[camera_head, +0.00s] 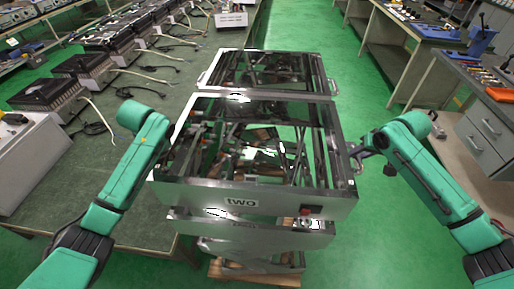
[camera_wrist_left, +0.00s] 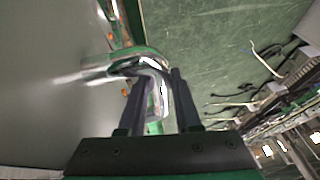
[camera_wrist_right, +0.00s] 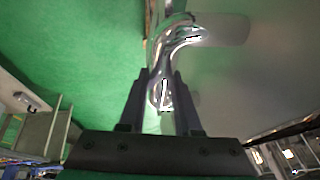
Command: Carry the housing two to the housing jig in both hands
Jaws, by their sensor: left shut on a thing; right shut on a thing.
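Housing two (camera_head: 245,201) is an open-topped metal box marked "two", in the middle of the head view. Its shiny side handle shows in the left wrist view (camera_wrist_left: 150,68), between the fingers of my left gripper (camera_wrist_left: 157,88). The opposite handle shows in the right wrist view (camera_wrist_right: 172,40), between the fingers of my right gripper (camera_wrist_right: 162,88). In the head view my right gripper (camera_head: 360,152) is at the housing's right side; my left gripper is hidden at its left side. I cannot tell which thing is the housing jig.
A similar metal frame with side handles (camera_head: 215,55) stands directly behind. Below the housing is a grey structure (camera_head: 260,246) on a wooden pallet (camera_head: 232,274). A green bench (camera_head: 150,75) with several dark units runs along the left. Green floor (camera_head: 350,75) is free at right, before workbenches (camera_head: 440,80).

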